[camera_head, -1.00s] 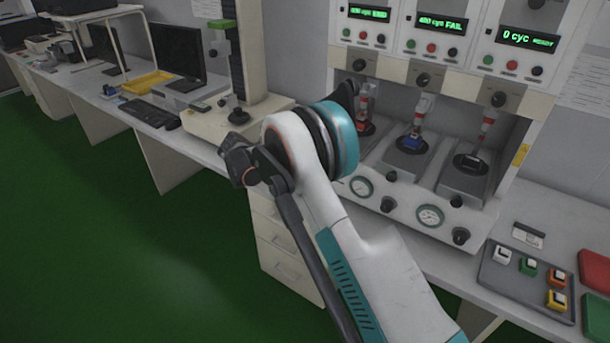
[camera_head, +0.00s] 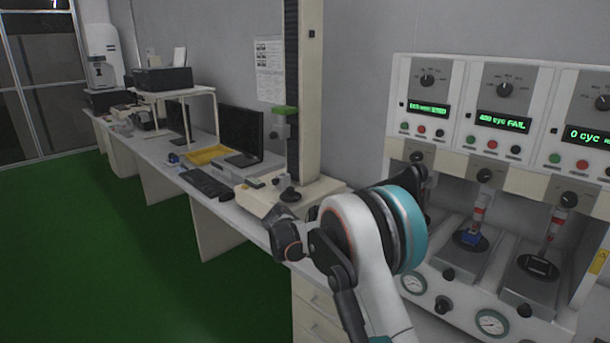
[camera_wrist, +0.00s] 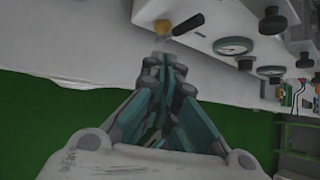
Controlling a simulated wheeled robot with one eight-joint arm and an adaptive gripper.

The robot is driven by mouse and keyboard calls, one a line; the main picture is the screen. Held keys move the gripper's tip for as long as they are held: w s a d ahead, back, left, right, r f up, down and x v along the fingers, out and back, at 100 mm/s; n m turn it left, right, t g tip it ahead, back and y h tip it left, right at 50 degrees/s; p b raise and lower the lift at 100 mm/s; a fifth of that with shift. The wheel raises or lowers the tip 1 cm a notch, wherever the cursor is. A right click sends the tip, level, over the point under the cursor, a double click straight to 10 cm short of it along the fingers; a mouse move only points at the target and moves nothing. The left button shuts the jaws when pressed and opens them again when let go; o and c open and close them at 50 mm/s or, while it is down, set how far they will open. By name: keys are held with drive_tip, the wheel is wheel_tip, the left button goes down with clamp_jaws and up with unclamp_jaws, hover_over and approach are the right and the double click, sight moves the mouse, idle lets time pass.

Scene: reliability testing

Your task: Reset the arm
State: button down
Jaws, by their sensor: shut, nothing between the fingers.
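My gripper (camera_wrist: 163,62) shows in the wrist view with its teal and grey fingers together and nothing between them. Its tips are close to the white front of the test machine, below a yellow knob (camera_wrist: 163,28) and a black handle (camera_wrist: 188,24). Whether the tips touch anything I cannot tell. In the head view my white and teal arm is folded in front of the bench, and the gripper's fingers are hidden there.
The test machine (camera_head: 430,72) stands at the right, with green displays, knobs and gauges (camera_head: 492,322). A column stand (camera_head: 305,100), keyboard (camera_head: 206,182), monitor (camera_head: 240,132) and yellow tray (camera_head: 209,154) are on the bench. The green floor (camera_head: 100,250) at left is clear.

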drive_tip(key=s+d+r+m+t+y, duration=0.1)
drive_tip(key=s+d+r+m+y, duration=0.1)
drive_tip(key=s+d+r+m, duration=0.3)
drive_tip(key=s+r+m+y, duration=0.1)
drive_tip(key=s+r+m, duration=0.2)
drive_tip(key=s+r, duration=0.35)
drive_tip(key=s+d+r+m+t+y, duration=0.1)
drive_tip(key=s+d+r+m+y, duration=0.2)
drive_tip(key=s+r, duration=0.35)
drive_tip(key=s+m+t+y, duration=0.3)
drive_tip(key=s+m, duration=1.3)
drive_tip(key=s, duration=0.7)
drive_tip(key=shift+s+d+f+m, duration=0.15)
drive_tip(key=shift+s+f+m, duration=0.25)
drive_tip(key=shift+f, duration=0.05)
idle(1.2)
